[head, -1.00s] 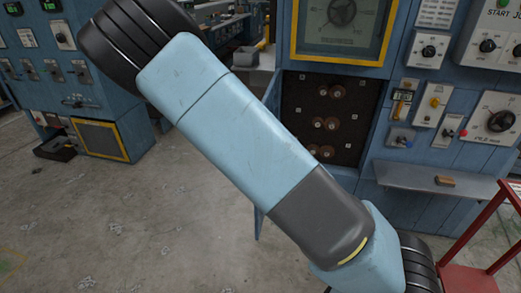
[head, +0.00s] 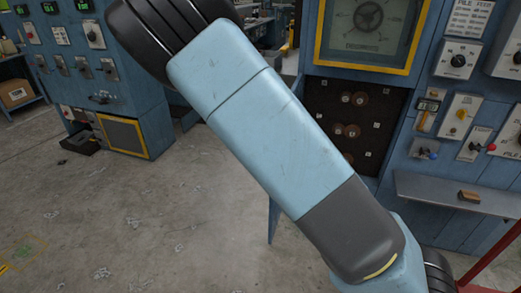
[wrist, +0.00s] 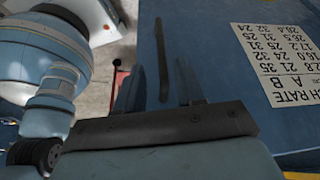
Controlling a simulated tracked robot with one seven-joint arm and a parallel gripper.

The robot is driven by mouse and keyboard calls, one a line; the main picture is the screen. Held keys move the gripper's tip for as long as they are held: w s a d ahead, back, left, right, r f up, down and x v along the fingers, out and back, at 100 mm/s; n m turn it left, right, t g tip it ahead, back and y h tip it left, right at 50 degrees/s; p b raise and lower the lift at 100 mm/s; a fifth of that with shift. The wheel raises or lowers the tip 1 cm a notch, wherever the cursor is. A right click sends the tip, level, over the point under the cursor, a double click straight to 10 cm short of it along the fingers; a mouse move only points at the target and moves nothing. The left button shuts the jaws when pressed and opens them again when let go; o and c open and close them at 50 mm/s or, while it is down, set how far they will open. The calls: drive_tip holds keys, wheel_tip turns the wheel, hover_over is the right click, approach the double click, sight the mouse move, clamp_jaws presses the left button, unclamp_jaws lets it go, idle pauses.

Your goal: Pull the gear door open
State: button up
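The gear compartment (head: 347,130), dark with several brown gears, lies exposed below a yellow-framed dial in the head view. A narrow blue panel edge (head: 273,215) stands out at its lower left, probably the swung door; my arm hides most of it. In the wrist view, a blue panel (wrist: 200,45) with an upside-down number chart (wrist: 282,65) fills the right. A dark bar handle (wrist: 162,60) is on it near its left edge. My gripper (wrist: 155,90) has its fingers apart, one on each side of the handle's line; contact is unclear. The head view does not show my gripper.
A metal shelf (head: 455,193) with a small brown block sticks out from the cabinet at right. A red frame (head: 495,270) stands at lower right. Another blue control cabinet (head: 95,75) stands at left. The concrete floor (head: 150,225) between is clear.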

drive_tip(key=v, duration=0.7)
drive_tip(key=shift+s+r, duration=0.15)
